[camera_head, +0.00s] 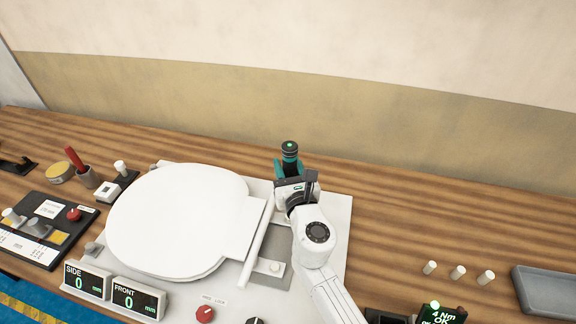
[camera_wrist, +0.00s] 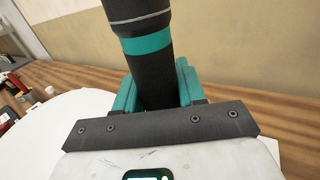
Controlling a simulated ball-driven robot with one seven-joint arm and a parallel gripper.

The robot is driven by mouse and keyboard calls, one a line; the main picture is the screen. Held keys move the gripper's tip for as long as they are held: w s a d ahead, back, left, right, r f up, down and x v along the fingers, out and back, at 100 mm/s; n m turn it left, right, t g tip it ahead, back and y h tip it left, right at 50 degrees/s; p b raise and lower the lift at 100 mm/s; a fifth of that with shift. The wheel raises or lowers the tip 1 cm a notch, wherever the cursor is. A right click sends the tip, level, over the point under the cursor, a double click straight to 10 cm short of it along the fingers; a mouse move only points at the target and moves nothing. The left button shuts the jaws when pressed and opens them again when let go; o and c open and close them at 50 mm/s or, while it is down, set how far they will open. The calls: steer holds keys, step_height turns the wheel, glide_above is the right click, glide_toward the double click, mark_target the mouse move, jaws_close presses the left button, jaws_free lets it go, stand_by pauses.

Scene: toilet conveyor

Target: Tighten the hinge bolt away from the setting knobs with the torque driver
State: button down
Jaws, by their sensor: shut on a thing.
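The torque driver (camera_head: 290,155), black with a teal band, stands roughly upright in my gripper (camera_head: 289,170) at the far right of the fixture. In the wrist view the teal fingers of my gripper (camera_wrist: 157,90) close on both sides of the driver's dark body (camera_wrist: 147,50). The driver's lower end and the far hinge bolt are hidden behind my gripper, so contact cannot be told. The near hinge bolt (camera_head: 275,268) shows on a grey plate. The setting knobs, one red (camera_head: 205,314) and one dark (camera_head: 254,321), are at the front edge.
The white toilet lid (camera_head: 175,220) fills the fixture's left. Two displays, SIDE (camera_head: 87,281) and FRONT (camera_head: 136,298), both read 0. A display (camera_head: 441,315) at lower right reads 4 Nm OK beside a green lamp. White pegs (camera_head: 458,272) and a grey tray (camera_head: 545,292) stand right.

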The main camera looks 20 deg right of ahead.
steer(key=shift+f+b, duration=2.75)
steer(key=shift+f, duration=0.15)
steer(key=shift+s+f+b, duration=0.1)
steer(key=shift+f+b, duration=1.2)
steer(key=shift+f, duration=0.2)
steer(key=shift+r+p, duration=0.15)
steer(key=shift+p, duration=0.2)
stand_by(2.2)
steer(key=shift+r+p, duration=2.45)
steer(key=shift+r, duration=0.15)
